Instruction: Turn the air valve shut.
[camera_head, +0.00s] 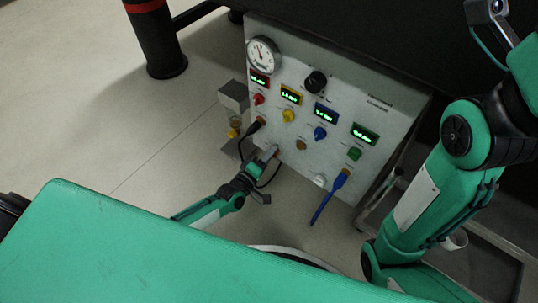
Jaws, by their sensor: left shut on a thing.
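A pale instrument panel (387,148) leans back in the middle of the head view. My left gripper (273,152) is at its lower left, shut on a small part at the panel face. The fingers hide most of that part, and I cannot tell whether it is the air valve. Labels are too small to read. Red (258,99), yellow (288,116), blue (320,133) and green (354,154) knobs sit below lit displays.
A dial gauge (262,54) and a black knob (316,82) are higher on the panel. A grey box (234,96) stands left of the panel.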

